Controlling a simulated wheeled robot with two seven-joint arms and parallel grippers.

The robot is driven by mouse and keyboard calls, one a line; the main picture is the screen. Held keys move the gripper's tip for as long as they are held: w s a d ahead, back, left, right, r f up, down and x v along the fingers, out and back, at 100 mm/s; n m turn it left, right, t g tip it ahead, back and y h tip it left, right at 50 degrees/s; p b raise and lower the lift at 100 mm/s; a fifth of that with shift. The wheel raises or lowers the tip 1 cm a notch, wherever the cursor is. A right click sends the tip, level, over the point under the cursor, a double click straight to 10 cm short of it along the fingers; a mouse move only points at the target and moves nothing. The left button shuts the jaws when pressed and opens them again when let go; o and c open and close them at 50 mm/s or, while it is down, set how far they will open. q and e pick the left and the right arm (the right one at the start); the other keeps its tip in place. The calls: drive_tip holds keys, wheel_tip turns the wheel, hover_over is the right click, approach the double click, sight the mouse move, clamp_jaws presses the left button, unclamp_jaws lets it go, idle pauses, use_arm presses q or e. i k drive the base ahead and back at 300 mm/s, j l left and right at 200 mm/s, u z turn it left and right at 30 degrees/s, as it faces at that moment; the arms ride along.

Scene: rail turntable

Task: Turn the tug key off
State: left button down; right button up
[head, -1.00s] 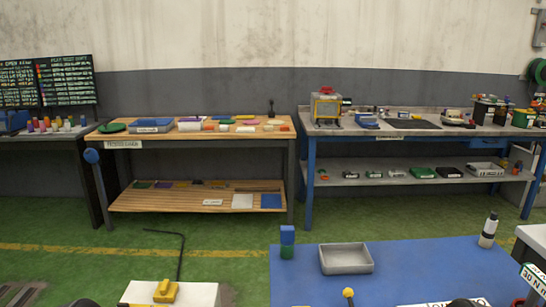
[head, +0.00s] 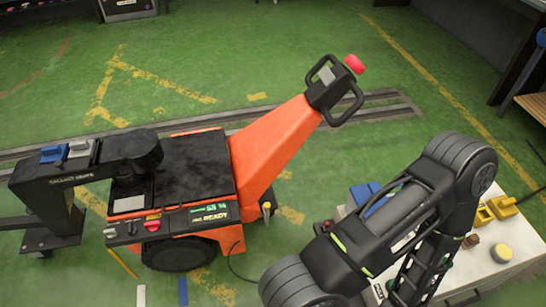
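The orange tug (head: 275,148) stands on the green floor in the head view. It has a black flat deck (head: 184,168) and a tilted steering arm with a black loop handle (head: 334,90). A red part (head: 355,64) tips the handle. The tug's front panel (head: 170,224) carries a lit display reading READY, a red round control (head: 152,225) and small dark controls to its left. Which of these is the key is too small to tell. One of my black arms fills the lower right, with its elbow raised. Neither gripper shows.
A black bracket (head: 75,180) with blue and grey blocks on top reaches over the tug's left side. A white-topped table (head: 515,240) with yellow parts stands at lower right, partly behind my arm. A floor rail (head: 385,107) runs behind the tug. Green floor beyond is open.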

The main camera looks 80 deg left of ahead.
sight(111, 234)
drive_tip(key=k+j+u, duration=0.15)
drive_tip(key=u, duration=3.35)
drive_tip(key=i+j+u, duration=0.25)
drive_tip(key=i+u, duration=0.25)
drive_tip(key=i, duration=0.15)
